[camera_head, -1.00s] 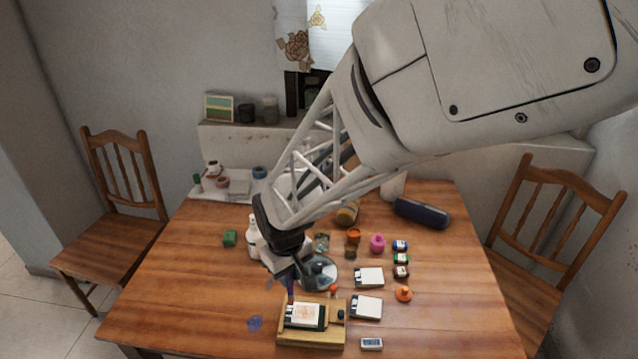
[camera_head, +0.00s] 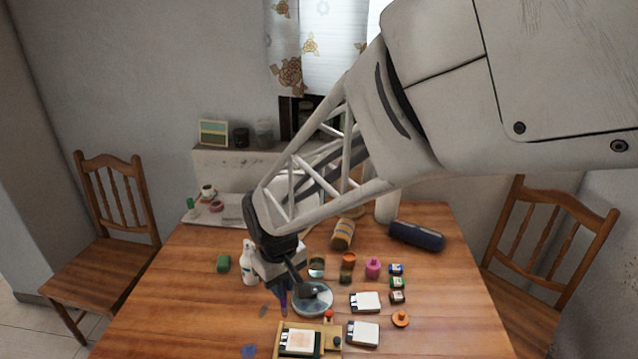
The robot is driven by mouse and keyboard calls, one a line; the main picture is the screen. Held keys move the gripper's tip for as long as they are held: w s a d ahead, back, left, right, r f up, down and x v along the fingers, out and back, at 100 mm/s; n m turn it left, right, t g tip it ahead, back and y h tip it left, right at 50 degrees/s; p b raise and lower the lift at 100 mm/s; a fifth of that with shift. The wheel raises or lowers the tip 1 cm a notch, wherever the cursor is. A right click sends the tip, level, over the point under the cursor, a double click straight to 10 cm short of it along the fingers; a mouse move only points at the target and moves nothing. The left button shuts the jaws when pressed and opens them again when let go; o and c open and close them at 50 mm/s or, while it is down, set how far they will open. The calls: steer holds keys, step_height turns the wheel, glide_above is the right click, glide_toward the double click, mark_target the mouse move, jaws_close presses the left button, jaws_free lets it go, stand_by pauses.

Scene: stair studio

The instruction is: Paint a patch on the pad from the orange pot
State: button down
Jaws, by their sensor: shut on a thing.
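My gripper (camera_head: 288,284) is shut on a slim blue-purple tool (camera_head: 284,302), which looks like a brush. It points down, left of a round grey dish (camera_head: 322,302); whether its tip touches anything is unclear. The pad (camera_head: 300,341) is a white card on a wooden holder (camera_head: 331,350) at the bottom of the view, just below the tool. A faint orange tint on the card is too small to make out. A small pot with an orange top (camera_head: 349,260) stands right of and behind my gripper. My wrist hides part of the dish.
A white bottle (camera_head: 249,266) stands close left of my gripper. White cards (camera_head: 363,333), a pink pot (camera_head: 372,267), small jars (camera_head: 397,283) and an orange round item (camera_head: 400,319) lie to the right. A blue case (camera_head: 417,235) is behind. The table's left side is mostly clear.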

steer(key=shift+s, duration=0.25)
stand_by(0.4)
steer(key=shift+s, duration=0.3)
stand_by(0.3)
